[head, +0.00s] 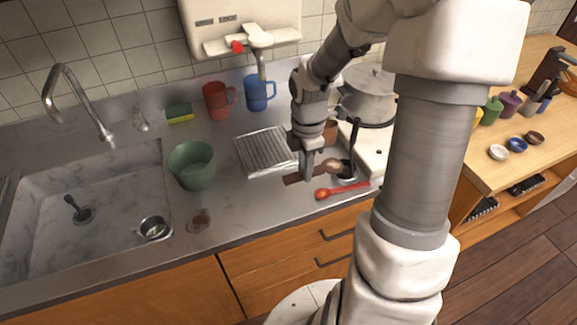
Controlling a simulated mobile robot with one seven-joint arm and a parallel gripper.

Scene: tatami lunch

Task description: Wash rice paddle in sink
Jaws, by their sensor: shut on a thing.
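My gripper (307,175) is over the counter to the right of the sink, pointing down. It is shut on a brown wooden utensil (293,180), which looks like the rice paddle. The utensil lies roughly level across the fingers, its lighter rounded part to the right. I cannot tell whether it touches the counter. The sink (40,240) is a grey marbled basin at the far left. A dark object (72,203) stands at its drain, and a small metal cup (152,228) is at its right side. The curved faucet (75,95) reaches over it.
A green bucket-like container (192,166) stands between sink and ribbed metal tray (262,152). Red (216,100) and blue (256,92) mugs stand behind. A red spoon (343,190), black ladle (353,140) and pot (368,95) are close right. A brown round item (199,220) lies near the front edge.

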